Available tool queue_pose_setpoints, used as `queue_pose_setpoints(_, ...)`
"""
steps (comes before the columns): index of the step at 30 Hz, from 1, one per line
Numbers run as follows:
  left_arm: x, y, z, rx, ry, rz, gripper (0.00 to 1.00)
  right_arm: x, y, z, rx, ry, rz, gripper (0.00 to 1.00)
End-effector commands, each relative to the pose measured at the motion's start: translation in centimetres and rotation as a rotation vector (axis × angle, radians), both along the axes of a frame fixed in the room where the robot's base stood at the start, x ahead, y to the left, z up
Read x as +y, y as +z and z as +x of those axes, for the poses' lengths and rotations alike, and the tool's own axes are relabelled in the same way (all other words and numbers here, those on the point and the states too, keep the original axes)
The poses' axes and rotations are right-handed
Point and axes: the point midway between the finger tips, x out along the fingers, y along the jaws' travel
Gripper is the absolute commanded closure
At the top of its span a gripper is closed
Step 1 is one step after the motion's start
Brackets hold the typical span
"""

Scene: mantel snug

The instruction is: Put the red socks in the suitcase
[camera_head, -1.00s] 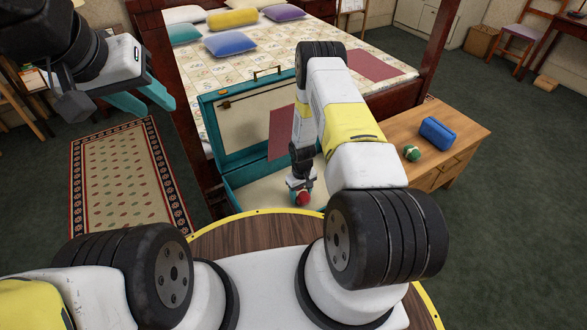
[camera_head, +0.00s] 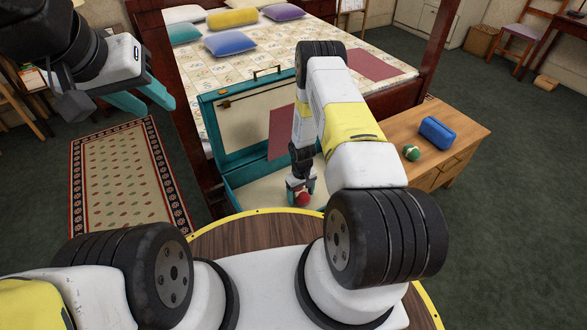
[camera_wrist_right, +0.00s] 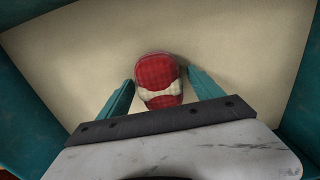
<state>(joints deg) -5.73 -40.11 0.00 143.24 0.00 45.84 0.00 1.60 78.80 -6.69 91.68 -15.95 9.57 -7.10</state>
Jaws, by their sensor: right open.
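The red socks (camera_wrist_right: 158,72), a rolled red bundle with a white band, lie on the cream floor of the suitcase in the right wrist view. They also show in the head view (camera_head: 303,199). The teal suitcase (camera_head: 222,152) is open, its lid raised toward the bed. My right gripper (camera_wrist_right: 158,88) is open inside the suitcase, its teal fingers on either side of the socks with gaps between. My left gripper (camera_head: 150,98) is open and empty, high at the left above the rug.
A wooden bench (camera_head: 464,139) at the right bears a green ball-like bundle (camera_head: 411,152) and a blue case (camera_head: 437,133). The bed (camera_head: 262,55) with several pillows stands behind the suitcase. A patterned rug (camera_head: 120,175) lies at the left. My right arm hides part of the suitcase.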

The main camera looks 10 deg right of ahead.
Motion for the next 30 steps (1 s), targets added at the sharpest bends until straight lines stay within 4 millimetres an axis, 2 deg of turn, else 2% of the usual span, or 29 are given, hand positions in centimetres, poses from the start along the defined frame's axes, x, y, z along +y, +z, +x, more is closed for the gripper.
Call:
queue_pose_setpoints(12,0.0,0.0,0.0,0.000,0.000,0.000,0.64,0.0,8.5,0.2,-0.004,0.000,0.000,0.24)
queue_pose_setpoints(20,0.0,0.0,0.0,0.000,0.000,0.000,0.64,0.0,11.6,0.2,-0.004,-0.001,0.000,0.24)
queue_pose_setpoints(23,0.0,0.0,0.0,0.000,0.000,0.000,0.64,0.0,13.6,0.7,-0.017,-0.010,0.003,0.24)
queue_pose_setpoints(26,0.0,0.0,0.0,0.000,0.000,0.000,0.64,0.0,17.9,1.7,-0.051,-0.034,0.009,0.24)
queue_pose_setpoints(29,0.0,0.0,0.0,0.000,0.000,0.000,0.64,-0.1,24.1,2.4,-0.095,-0.070,0.020,0.24)
queue_pose_setpoints(30,0.0,0.0,0.0,0.000,0.000,0.000,0.64,-0.1,26.7,2.5,-0.114,-0.084,0.026,0.24)
